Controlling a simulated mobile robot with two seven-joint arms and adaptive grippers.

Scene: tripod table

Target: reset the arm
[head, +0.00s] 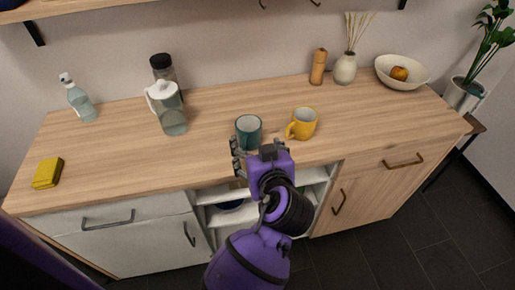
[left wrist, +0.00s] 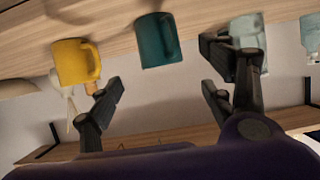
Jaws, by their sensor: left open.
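My left gripper (head: 256,152) is at the counter's front edge, just in front of the teal mug (head: 249,131). Its fingers are spread and nothing is held between them. The left wrist view looks upside down past the open fingers (left wrist: 163,85). There the teal mug (left wrist: 158,40) appears beyond the gap between them, upright on the counter. The yellow mug (head: 302,123) stands to the right of the teal mug in the head view, and it also shows at the left of the wrist view (left wrist: 72,62). My right gripper is not in view.
The wooden counter (head: 110,150) also bears a yellow sponge (head: 47,172), spray bottle (head: 80,101), white-lidded pitcher (head: 170,112), pepper mill (head: 318,67), reed vase (head: 345,68) and fruit bowl (head: 410,79). Below my gripper is an open shelf (head: 222,215). The counter's left front is mostly clear.

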